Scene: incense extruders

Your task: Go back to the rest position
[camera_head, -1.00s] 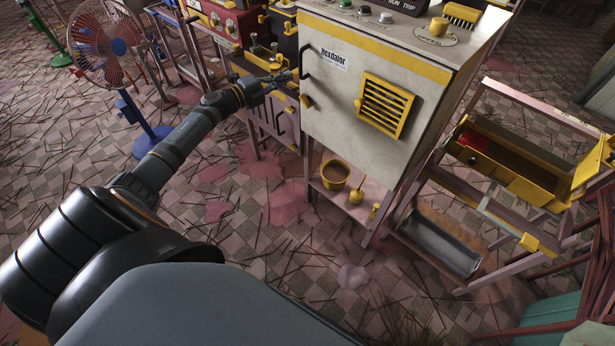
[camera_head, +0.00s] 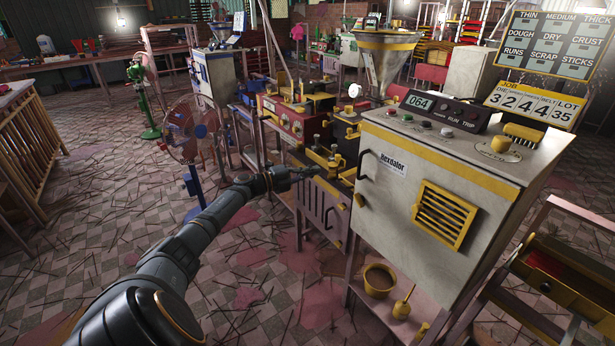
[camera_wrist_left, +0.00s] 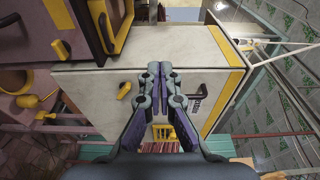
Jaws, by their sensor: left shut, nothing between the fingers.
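My left gripper (camera_head: 302,172) reaches in from the left in the head view, beside the upper left edge of a white machine cabinet (camera_head: 392,205) with yellow trim. In the left wrist view its fingers (camera_wrist_left: 160,70) are closed together and empty, in front of the pale cabinet front (camera_wrist_left: 95,85). Whether the tips touch the cabinet, I cannot tell. The cabinet carries a black handle (camera_head: 366,165) and a yellow vent grille (camera_head: 443,215). My right gripper is out of view.
A pedestal fan (camera_head: 190,130) stands left of my arm. Red machines (camera_head: 285,118) and a hopper (camera_head: 386,62) stand behind the gripper. A yellow pot (camera_head: 379,281) sits on the shelf below the cabinet. The tiled floor at left is mostly open, strewn with thin sticks.

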